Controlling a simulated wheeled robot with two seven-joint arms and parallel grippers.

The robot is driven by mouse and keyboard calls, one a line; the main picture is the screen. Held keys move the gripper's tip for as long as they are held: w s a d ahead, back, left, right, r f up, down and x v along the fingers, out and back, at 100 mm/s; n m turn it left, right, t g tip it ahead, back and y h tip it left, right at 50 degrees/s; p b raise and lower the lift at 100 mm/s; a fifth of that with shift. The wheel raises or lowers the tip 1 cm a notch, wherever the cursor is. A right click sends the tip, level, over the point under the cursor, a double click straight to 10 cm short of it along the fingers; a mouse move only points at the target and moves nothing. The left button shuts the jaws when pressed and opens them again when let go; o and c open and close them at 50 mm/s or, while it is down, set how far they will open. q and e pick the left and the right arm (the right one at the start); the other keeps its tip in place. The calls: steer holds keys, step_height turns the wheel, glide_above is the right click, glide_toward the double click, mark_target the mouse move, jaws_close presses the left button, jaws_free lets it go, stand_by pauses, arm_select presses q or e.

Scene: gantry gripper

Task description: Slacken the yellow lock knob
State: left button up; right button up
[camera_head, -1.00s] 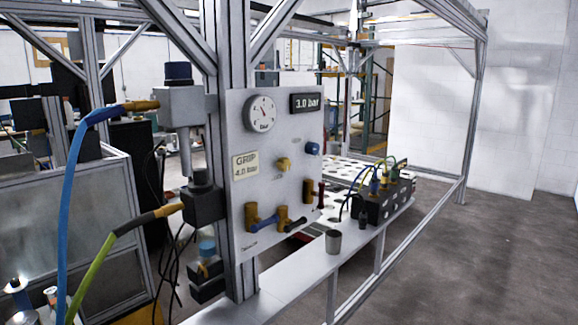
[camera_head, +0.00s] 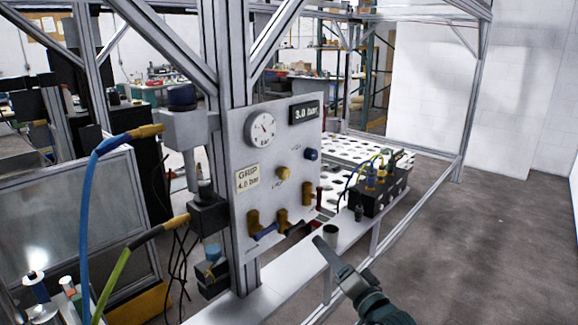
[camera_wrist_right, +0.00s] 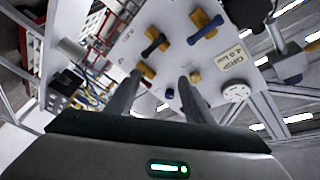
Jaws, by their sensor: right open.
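The yellow lock knob (camera_head: 283,173) sits on the light grey panel (camera_head: 268,210), right of the GRIP label. It also shows in the right wrist view (camera_wrist_right: 195,76), close beside the right-hand finger as seen there. My right gripper (camera_head: 338,251) is at the lower right in the head view, in front of the shelf and below and right of the knob, apart from it. In the wrist view its two fingers (camera_wrist_right: 158,79) are spread with nothing between them. My left gripper is not in view.
The panel bears a gauge (camera_head: 260,130), a 3.0 bar display (camera_head: 305,108), a blue knob (camera_head: 312,154) and brass valves with blue, black and red handles. Open floor lies right.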

mark_target(287, 175)
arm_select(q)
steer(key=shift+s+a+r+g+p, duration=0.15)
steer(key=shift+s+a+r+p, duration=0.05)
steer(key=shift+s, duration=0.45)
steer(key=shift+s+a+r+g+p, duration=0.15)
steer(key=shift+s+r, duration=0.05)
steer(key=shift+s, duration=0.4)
arm_select(e)
step_height(287, 175, up, 10)
steer(key=s+a+y, duration=0.1)
steer(key=shift+a+t+y, duration=0.15)
steer(key=shift+t+y, duration=0.15)
steer(key=shift+t, duration=0.1)
steer(key=p+x, duration=0.5)
steer(key=x, duration=1)
steer(key=shift+w+a+r, duration=0.15)
steer(key=shift+w, duration=0.15)
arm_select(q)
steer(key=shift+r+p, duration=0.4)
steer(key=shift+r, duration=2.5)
arm_select(e)
steer(key=shift+w+a, duration=0.35)
steer(key=shift+w, duration=0.35)
steer(key=c, duration=1)
steer(key=shift+c, duration=0.2)
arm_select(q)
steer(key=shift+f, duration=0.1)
